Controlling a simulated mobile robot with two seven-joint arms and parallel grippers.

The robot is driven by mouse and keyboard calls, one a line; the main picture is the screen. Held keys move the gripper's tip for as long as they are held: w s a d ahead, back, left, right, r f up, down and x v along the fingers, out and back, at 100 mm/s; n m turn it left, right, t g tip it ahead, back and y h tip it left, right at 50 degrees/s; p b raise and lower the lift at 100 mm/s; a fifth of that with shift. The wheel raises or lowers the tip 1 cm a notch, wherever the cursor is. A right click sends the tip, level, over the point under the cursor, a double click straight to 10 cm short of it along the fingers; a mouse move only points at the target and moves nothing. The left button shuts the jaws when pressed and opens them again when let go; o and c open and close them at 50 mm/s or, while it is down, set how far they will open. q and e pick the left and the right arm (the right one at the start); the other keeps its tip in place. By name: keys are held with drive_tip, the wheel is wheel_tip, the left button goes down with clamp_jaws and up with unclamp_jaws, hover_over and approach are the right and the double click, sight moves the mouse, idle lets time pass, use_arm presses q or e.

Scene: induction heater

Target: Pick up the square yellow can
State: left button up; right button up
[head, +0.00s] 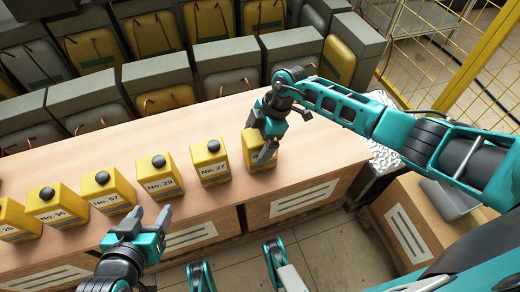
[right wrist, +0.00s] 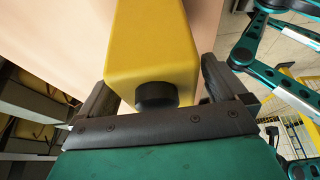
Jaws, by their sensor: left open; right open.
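A row of square yellow cans with black caps stands on the wooden bench. The rightmost yellow can (head: 251,147) is partly hidden by my right gripper (head: 267,150) in the head view. In the right wrist view this can (right wrist: 152,45) lies between the two open fingers, one on each side, with its black cap (right wrist: 156,95) near the palm. I cannot tell whether the fingers touch it. To its left stands the can marked No. 27 (head: 210,166), then the can marked No. 29 (head: 160,180). My left gripper (head: 146,220) is open and empty in front of the bench.
More yellow cans, such as the one marked No. 57 (head: 108,194), continue left along the bench (head: 120,145). Bins with yellow and grey cases (head: 165,98) stand behind. A yellow mesh fence (head: 460,85) and a cardboard box (head: 400,225) are at the right.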

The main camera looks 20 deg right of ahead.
drive_tip(key=c, duration=1.4)
drive_tip(key=shift+r, duration=0.1)
drive_tip(key=shift+c, duration=0.5)
drive_tip(key=shift+r, duration=0.1)
